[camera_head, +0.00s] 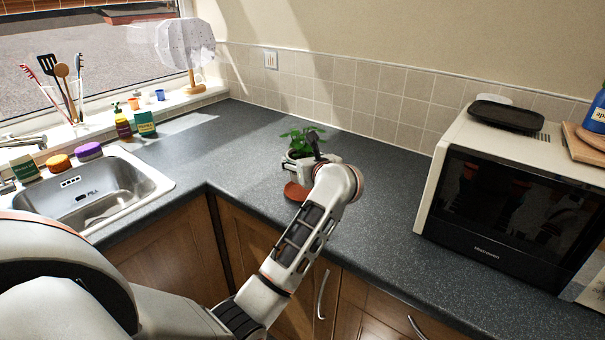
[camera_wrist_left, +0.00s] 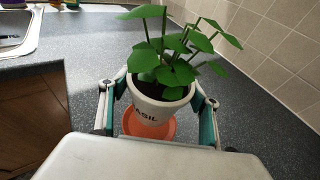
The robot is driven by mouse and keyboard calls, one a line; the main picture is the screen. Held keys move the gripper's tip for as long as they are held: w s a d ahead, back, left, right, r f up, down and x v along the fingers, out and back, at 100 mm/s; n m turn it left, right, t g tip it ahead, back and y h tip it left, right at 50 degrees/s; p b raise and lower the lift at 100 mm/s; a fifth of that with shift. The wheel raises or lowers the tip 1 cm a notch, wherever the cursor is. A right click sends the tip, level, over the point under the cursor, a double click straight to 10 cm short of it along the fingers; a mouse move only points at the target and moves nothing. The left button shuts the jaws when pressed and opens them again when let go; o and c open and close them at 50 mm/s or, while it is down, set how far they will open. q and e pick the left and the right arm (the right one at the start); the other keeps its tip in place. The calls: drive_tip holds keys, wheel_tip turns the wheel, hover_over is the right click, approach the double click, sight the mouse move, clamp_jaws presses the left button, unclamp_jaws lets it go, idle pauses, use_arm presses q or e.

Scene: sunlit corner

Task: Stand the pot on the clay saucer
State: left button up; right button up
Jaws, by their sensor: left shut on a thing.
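The pot (camera_wrist_left: 158,105) is white with dark lettering ending in "ASIL" and holds a leafy green plant (camera_wrist_left: 175,50). My left gripper (camera_head: 300,164) is shut on the pot, with one finger on each side of it in the left wrist view. The orange-brown clay saucer (camera_head: 295,192) lies on the counter. In the head view it shows below and nearer than the pot, partly hidden by my left arm. In the wrist view the saucer (camera_wrist_left: 148,126) shows under the pot's lower part. I cannot tell whether they touch. My right gripper is not in view.
The sink (camera_head: 95,195) is at the left, with small jars along its back edge. A microwave (camera_head: 510,190) stands at the right with a dark tray (camera_head: 505,115) on top. The tiled wall (camera_head: 380,100) runs behind. The dark counter (camera_head: 245,140) around the pot is clear.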

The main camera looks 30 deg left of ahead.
use_arm(q)
drive_tip(key=shift+f, duration=2.1)
drive_tip(key=shift+f, duration=0.15)
drive_tip(key=o, duration=1.4)
drive_tip(key=shift+s+d, duration=0.1)
drive_tip(key=shift+d, duration=0.1)
drive_tip(key=v, duration=1.1)
drive_tip(key=shift+s+d+r, duration=0.15)
drive_tip(key=shift+s+r, duration=0.05)
drive_tip(key=shift+r, duration=0.05)
drive_tip(key=shift+d, duration=0.1)
